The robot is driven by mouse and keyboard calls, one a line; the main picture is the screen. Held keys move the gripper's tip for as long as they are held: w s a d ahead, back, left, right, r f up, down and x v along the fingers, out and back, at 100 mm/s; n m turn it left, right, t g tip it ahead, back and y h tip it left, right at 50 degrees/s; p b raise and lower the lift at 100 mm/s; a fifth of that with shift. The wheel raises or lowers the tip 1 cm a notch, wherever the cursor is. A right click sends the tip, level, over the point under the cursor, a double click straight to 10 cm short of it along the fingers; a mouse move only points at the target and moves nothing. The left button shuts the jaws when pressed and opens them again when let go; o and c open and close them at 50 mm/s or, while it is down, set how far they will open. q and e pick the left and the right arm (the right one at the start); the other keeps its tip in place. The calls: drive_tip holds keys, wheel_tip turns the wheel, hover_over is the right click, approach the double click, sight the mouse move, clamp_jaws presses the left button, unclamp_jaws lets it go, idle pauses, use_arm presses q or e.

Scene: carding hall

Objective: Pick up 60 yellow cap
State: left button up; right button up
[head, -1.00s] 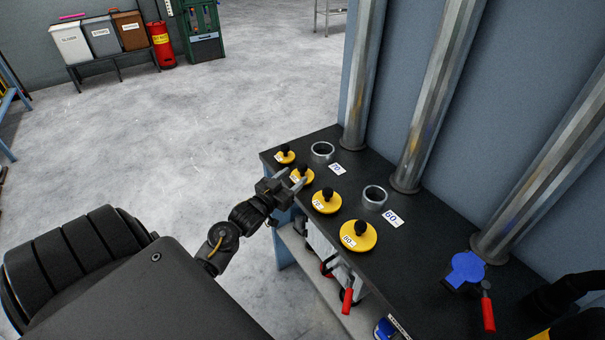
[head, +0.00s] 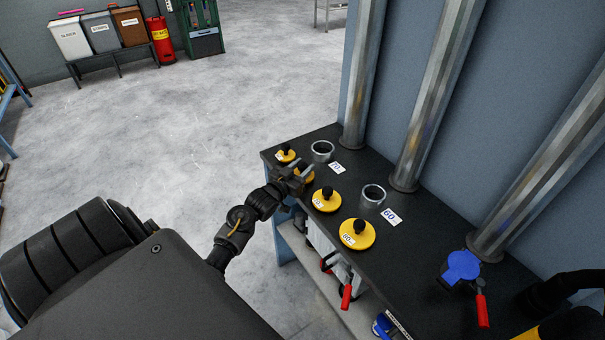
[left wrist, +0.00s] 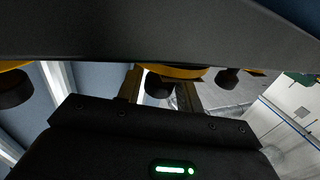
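Several yellow caps with black knobs stand in a row along the bench's front edge, growing larger towards me. The largest cap (head: 346,242) has a label that looks like 60 or 80; I cannot read it surely. The cap before it (head: 332,206) seems marked 70. A smaller cap (head: 307,181) is partly hidden by my left gripper (head: 308,174), and its number cannot be read. The smallest cap (head: 286,156) is farthest. In the left wrist view, the open fingers stand either side of a cap's black knob (left wrist: 159,88), with its yellow disc (left wrist: 172,72) beyond. My right gripper is not visible.
The dark bench (head: 420,260) carries a metal ring (head: 322,151) by a 70 card and another ring (head: 373,195) by a 60 card. Metal pipes (head: 430,110) rise behind. A blue part (head: 462,266) and red handle (head: 482,308) are at right. Floor at left is clear.

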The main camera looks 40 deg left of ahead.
sight(300, 165)
use_arm(q)
drive_tip(key=c, duration=0.7)
drive_tip(key=shift+r, duration=0.15)
drive_tip(key=shift+r, duration=0.3)
drive_tip(key=r, duration=0.1)
drive_tip(key=r+b, duration=0.1)
drive_tip(key=shift+s+a+r, duration=0.2)
drive_tip(key=shift+s+r, duration=0.05)
drive_tip(key=shift+r, duration=0.15)
drive_tip(key=s+a+r+b, duration=0.1)
drive_tip(key=s+a+r, duration=0.2)
drive_tip(key=s, duration=0.3)
drive_tip(key=s+a+r+b, duration=0.1)
drive_tip(key=s+a+r, duration=0.2)
drive_tip(key=s+r, duration=0.2)
drive_tip(key=shift+s+a+r, duration=0.3)
drive_tip(key=shift+s+r, duration=0.05)
drive_tip(key=shift+r, duration=0.3)
